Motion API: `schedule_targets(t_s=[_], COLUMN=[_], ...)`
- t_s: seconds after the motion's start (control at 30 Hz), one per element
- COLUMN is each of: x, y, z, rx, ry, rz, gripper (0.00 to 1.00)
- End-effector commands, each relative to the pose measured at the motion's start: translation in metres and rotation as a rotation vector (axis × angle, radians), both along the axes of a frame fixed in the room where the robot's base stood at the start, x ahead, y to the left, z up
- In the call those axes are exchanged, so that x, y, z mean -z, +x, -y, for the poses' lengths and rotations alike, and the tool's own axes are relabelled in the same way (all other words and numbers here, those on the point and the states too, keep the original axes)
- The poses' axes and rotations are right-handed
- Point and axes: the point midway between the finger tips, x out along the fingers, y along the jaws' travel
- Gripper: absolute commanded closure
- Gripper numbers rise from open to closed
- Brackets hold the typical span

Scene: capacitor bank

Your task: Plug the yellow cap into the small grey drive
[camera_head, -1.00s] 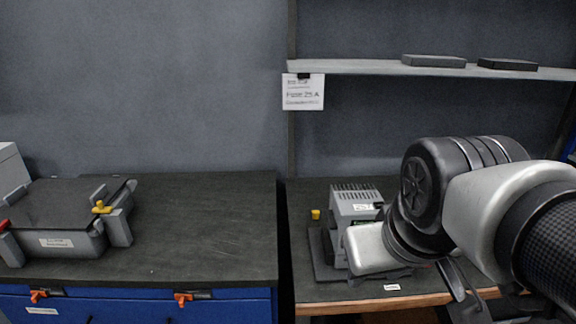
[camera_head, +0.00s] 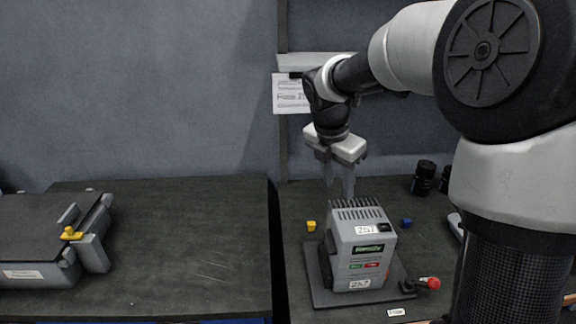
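The small yellow cap (camera_head: 311,226) sits on the dark bench top, just left of the small grey drive. The drive (camera_head: 372,256) is a grey box with top vents, a "257" label and a green-lit panel, standing upright on a dark base plate (camera_head: 325,291). My gripper (camera_head: 338,188) points down above and behind the drive's left top edge, to the right of the cap and higher. Its two fingers are apart with nothing seen between them. Whether the fingertips pass behind the drive's top is hard to tell.
A blue cap (camera_head: 407,222) lies right of the drive. A red knob (camera_head: 430,283) sticks out at the plate's right. Black cylinders (camera_head: 424,178) stand at the back. A grey case (camera_head: 40,268) with a yellow clip (camera_head: 71,234) is on the left bench, whose middle is clear.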

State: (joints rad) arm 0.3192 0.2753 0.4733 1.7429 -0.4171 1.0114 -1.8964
Motion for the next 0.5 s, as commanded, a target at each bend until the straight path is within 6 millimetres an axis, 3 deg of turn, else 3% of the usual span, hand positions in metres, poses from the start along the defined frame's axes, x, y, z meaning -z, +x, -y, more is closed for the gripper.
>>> schedule_targets(t_s=[0.1,0.2,0.5], x=[0.025,0.041,0.072], y=[0.038,0.062,0.101], z=[-0.006,-0.009,-0.008], rx=[-0.294,-0.502,-0.867], ry=[0.001,0.005,0.027], rz=[-0.080,-0.116,-0.142], gripper=[0.61,0.61,0.61])
